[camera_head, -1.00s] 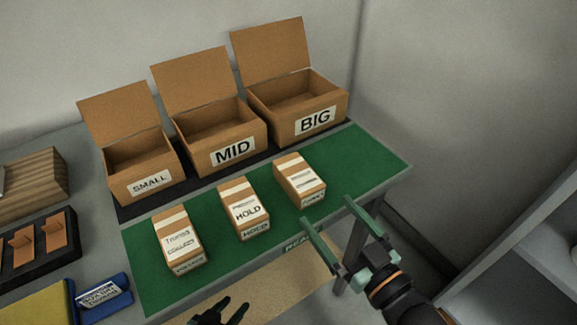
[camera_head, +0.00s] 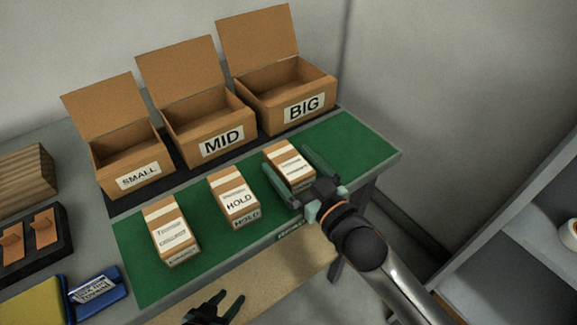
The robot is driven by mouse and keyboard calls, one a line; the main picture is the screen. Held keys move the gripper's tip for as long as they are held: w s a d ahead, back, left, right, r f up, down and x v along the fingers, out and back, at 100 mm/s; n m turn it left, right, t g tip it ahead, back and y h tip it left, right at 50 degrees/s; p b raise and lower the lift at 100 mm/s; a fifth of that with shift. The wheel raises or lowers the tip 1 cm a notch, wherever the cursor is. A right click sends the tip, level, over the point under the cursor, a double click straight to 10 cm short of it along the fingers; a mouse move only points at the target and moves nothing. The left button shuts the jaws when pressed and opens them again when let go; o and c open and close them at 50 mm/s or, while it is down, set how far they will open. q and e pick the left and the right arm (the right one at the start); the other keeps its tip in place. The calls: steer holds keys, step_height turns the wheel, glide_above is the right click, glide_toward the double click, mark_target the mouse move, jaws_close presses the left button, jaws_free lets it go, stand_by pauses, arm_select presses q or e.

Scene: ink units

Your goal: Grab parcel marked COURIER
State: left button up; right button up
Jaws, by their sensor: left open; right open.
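Three brown parcels with white labels stand in a row on the green mat (camera_head: 352,140). The right parcel (camera_head: 287,161) has small label print that I cannot read. The middle parcel (camera_head: 234,196) is marked HOLD. The left parcel (camera_head: 171,230) has small, blurred print. I cannot make out the word COURIER on any of them. My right gripper (camera_head: 285,157) is open, with one finger on each side of the right parcel; I cannot tell whether they touch it. My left gripper (camera_head: 231,297) is open and empty, low in front of the table edge.
Open boxes marked SMALL (camera_head: 130,176), MID (camera_head: 210,141) and BIG (camera_head: 292,107) stand behind the mat. A black tray (camera_head: 38,260) and a blue item (camera_head: 98,295) lie at the left. Grey shelving (camera_head: 520,225) stands at the right. The mat's right end is clear.

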steer(key=shift+w+a, duration=0.4)
steer(key=shift+w, duration=0.1)
steer(key=c, duration=1.4)
steer(key=shift+c, duration=0.6)
steer(key=shift+r, duration=0.15)
